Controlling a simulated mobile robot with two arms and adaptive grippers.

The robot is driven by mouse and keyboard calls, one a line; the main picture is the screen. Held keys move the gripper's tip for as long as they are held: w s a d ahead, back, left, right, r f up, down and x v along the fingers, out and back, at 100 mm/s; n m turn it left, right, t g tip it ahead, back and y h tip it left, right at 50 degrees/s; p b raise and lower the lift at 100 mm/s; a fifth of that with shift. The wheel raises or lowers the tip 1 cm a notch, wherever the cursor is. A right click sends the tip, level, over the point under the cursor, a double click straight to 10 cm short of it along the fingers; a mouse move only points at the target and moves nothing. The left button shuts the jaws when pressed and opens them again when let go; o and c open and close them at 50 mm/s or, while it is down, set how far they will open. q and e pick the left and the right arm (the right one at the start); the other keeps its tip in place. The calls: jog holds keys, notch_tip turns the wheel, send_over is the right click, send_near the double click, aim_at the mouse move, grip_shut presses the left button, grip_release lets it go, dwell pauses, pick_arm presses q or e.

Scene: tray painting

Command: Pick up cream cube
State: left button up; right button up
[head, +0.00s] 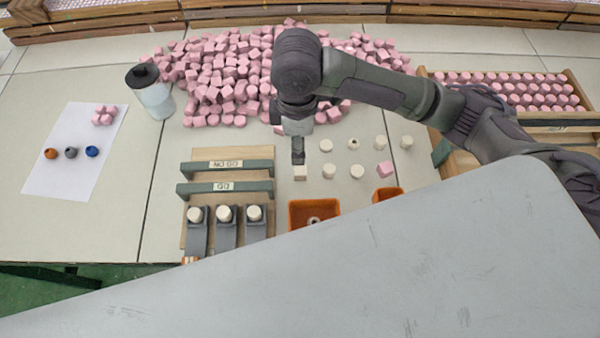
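Several small cream pieces stand on the table below the pink heap. One cream cube (300,173) is directly under the fingers of my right gripper (298,160). The fingers point down, with their tips at the cube's upper edge; I cannot tell whether they touch or grip it. Only one dark finger shape shows, so the opening between the fingers is hidden. Other cream pieces stand to the right, such as one close by (329,171) and another (357,171); some look round. My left gripper is not in view.
A large heap of pink cubes (225,80) lies behind. Orange bins (292,212) stand in front of the cream pieces. To the left is a wooden board with GO and NO GO bars (225,187) and cream pieces in grey holders. A bottle (150,95) stands farther left.

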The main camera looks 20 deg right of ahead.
send_over(300, 169)
notch_tip(300, 169, down, 6)
jog(key=shift+w+a+f, duration=0.1)
jog(key=shift+w+a, duration=0.05)
jog(key=f, duration=0.5)
jog(key=shift+s, duration=0.2)
jog(key=c, duration=1)
